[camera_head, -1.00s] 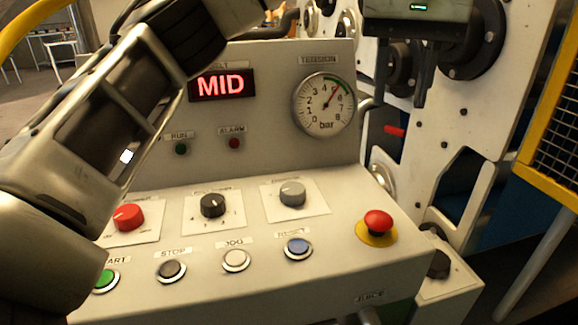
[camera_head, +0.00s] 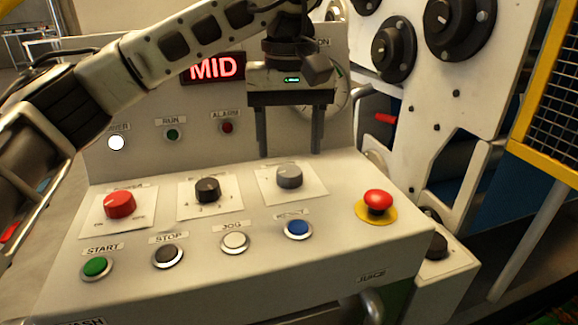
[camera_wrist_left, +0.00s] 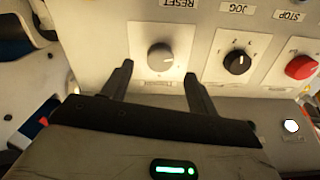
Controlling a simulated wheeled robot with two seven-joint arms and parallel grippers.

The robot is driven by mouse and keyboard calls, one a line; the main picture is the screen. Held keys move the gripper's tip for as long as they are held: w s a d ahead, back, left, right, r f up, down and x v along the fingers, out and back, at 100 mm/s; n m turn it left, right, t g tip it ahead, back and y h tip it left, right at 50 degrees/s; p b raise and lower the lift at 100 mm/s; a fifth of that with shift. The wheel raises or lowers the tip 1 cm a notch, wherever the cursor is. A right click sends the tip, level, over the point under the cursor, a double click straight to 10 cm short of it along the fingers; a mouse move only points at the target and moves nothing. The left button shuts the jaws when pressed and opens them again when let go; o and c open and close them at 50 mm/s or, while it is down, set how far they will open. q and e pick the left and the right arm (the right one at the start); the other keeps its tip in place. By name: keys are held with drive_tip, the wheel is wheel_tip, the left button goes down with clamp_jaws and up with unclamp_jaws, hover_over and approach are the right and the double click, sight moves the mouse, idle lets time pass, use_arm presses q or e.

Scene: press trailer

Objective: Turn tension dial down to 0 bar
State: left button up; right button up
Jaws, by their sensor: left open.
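The grey tension dial (camera_head: 289,176) sits on a white plate at the right of the console's knob row. It also shows in the left wrist view (camera_wrist_left: 160,57), upside down, just beyond and between the fingers. My left gripper (camera_head: 289,150) points down above and slightly behind the dial, with its fingers apart and nothing between them. In the left wrist view the left gripper (camera_wrist_left: 157,82) is also open, apart from the dial. The tension gauge (camera_head: 338,92) is mostly hidden behind the gripper, so its needle cannot be read. The right gripper is not in view.
A black knob (camera_head: 207,190) and a red knob (camera_head: 120,205) stand left of the dial. The blue reset button (camera_head: 298,229) lies in front, and the red emergency stop (camera_head: 377,201) is to the right. The display (camera_head: 213,69) reads MID.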

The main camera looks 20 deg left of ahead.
sight(289, 170)
use_arm(q)
drive_tip(key=shift+f, duration=2.2)
drive_tip(key=shift+c, duration=0.3)
drive_tip(key=c, duration=0.9)
